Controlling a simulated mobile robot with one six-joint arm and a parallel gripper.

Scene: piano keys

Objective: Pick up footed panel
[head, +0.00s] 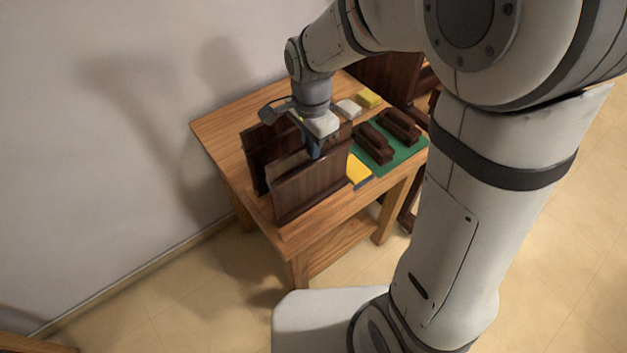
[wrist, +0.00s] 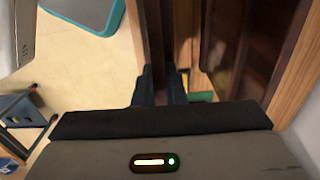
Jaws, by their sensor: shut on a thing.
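A dark brown wooden panel (head: 308,187) stands upright at the near end of the wooden table; I take it as the footed panel. A second dark panel (head: 257,148) stands upright behind it, to the left. My gripper (head: 315,153) points down at the top edge of the front panel and is shut on it. In the wrist view the two dark fingers (wrist: 160,85) sit on either side of the panel's thin edge (wrist: 155,30). The panel's feet are not clearly visible.
The wooden table (head: 222,122) stands by a white wall. On it, a green mat (head: 400,160) bears dark wooden blocks (head: 372,143). A yellow-topped item (head: 358,171), a white block (head: 348,108) and a yellow block (head: 369,98) lie nearby. Dark furniture (head: 385,75) stands behind.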

